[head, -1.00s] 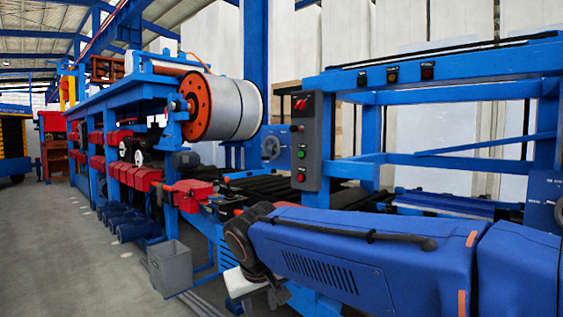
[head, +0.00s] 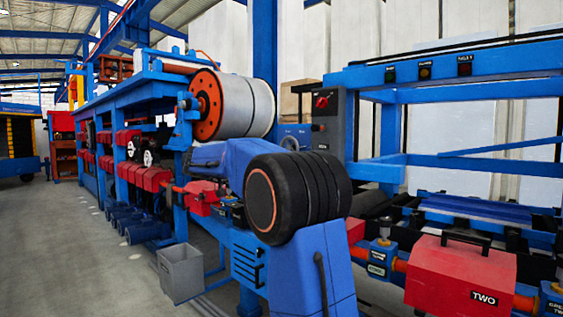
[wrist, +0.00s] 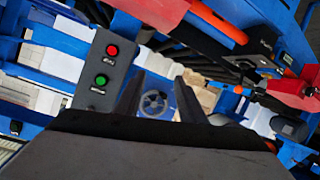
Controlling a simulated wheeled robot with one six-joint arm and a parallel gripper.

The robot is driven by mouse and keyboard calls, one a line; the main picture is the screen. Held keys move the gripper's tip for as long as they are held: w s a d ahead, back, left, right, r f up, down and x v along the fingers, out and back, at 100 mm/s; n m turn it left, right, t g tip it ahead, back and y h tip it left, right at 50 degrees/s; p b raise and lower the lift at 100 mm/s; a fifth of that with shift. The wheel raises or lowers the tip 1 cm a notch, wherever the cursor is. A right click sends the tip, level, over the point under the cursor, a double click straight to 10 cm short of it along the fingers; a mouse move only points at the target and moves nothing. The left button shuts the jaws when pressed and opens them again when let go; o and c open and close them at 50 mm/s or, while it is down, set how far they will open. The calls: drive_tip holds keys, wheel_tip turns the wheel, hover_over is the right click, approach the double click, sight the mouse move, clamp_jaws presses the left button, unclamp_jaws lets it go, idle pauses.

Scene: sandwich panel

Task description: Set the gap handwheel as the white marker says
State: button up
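The grey handwheel (head: 289,143) sits on a blue panel (head: 300,131) behind my arm in the head view. I cannot read a label there, and I cannot make out a white marker. In the wrist view the handwheel (wrist: 154,102) shows between the two dark fingers of my gripper (wrist: 157,98), some way beyond them. The fingers are apart with nothing between them, so my gripper is open and not touching the wheel. My gripper is hidden behind my arm in the head view.
A grey control box (head: 334,125) stands right of the handwheel; its red and green buttons show in the wrist view (wrist: 102,72). A large coil (head: 235,105) is to the left. A red box marked TWO (head: 461,275) is in the right foreground. A grey bin (head: 181,272) stands on the floor.

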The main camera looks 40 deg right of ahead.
drive_tip(key=w+d+r+m+h, duration=0.45)
drive_tip(key=w+d, duration=0.25)
drive_tip(key=w, duration=0.4)
approach(288, 148)
drive_tip(key=shift+n+g+y, duration=0.25)
drive_tip(key=shift+g, duration=0.15)
drive_tip(key=d+f, duration=0.1)
drive_tip(key=d, duration=0.1)
drive_tip(key=w+d+f, duration=0.1)
drive_tip(key=d+f, duration=0.2)
drive_tip(key=d, duration=0.1)
drive_tip(key=shift+w+f, duration=0.25)
drive_tip(key=shift+f, duration=0.05)
clamp_jaws()
